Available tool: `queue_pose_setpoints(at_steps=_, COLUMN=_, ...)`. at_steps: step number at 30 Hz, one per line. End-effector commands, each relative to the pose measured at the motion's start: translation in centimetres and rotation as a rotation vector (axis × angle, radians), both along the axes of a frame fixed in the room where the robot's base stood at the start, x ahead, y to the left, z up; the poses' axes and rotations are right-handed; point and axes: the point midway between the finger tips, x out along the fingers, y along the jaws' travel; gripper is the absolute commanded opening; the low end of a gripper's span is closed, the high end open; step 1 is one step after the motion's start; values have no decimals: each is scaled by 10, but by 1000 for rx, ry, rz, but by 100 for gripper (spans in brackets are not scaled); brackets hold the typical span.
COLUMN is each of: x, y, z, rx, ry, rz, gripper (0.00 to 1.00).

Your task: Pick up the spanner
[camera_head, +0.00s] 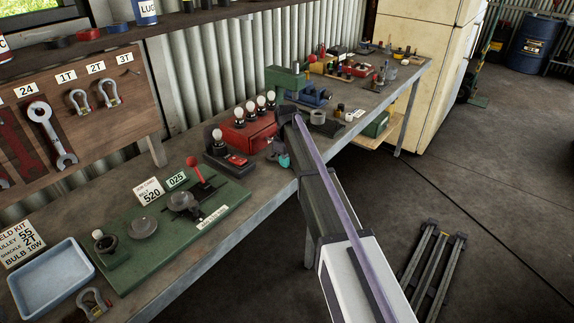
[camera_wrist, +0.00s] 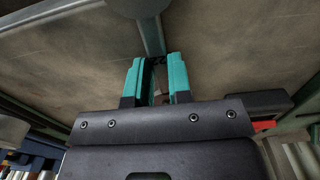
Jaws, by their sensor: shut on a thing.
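My gripper (camera_wrist: 158,84) has teal fingers, shut on the grey shaft of what looks like a spanner (camera_wrist: 149,34). The shaft runs up the wrist view to a rounded grey end at the top edge. Dark marking that looks like "22" shows between the fingertips. In the head view my gripper (camera_head: 284,160) is by the front edge of the bench, beside the red box; the held spanner is not clear there. Another silver spanner (camera_head: 50,133) hangs on the wooden board under the label "24".
A red box with bulbs (camera_head: 246,135) stands on the bench (camera_head: 215,230) close to my gripper. A green board (camera_head: 128,272) and a blue tray (camera_head: 50,282) lie nearer. The board (camera_head: 120,125) also holds shackles. Open floor (camera_head: 475,190) lies to the right.

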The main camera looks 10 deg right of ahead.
Motion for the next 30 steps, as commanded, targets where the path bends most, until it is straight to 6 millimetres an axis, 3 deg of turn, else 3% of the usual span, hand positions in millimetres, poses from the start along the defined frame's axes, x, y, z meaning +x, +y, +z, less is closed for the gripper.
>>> queue_pose_setpoints(at_steps=3, x=0, y=0, z=0, rx=0, ry=0, rz=0, gripper=0)
queue_pose_setpoints(at_steps=14, x=0, y=0, z=7, rx=0, ry=0, rz=0, gripper=0)
queue_pose_setpoints(at_steps=17, x=0, y=0, z=24, rx=0, ry=0, rz=0, gripper=0)
queue_pose_setpoints(at_steps=24, x=0, y=0, z=85, rx=-1, ry=-1, rz=0, gripper=0)
queue_pose_setpoints(at_steps=27, x=0, y=0, z=101, rx=-1, ry=-1, rz=1, gripper=0)
queue_pose_setpoints(at_steps=30, x=0, y=0, z=103, rx=-2, ry=-1, rz=1, gripper=0)
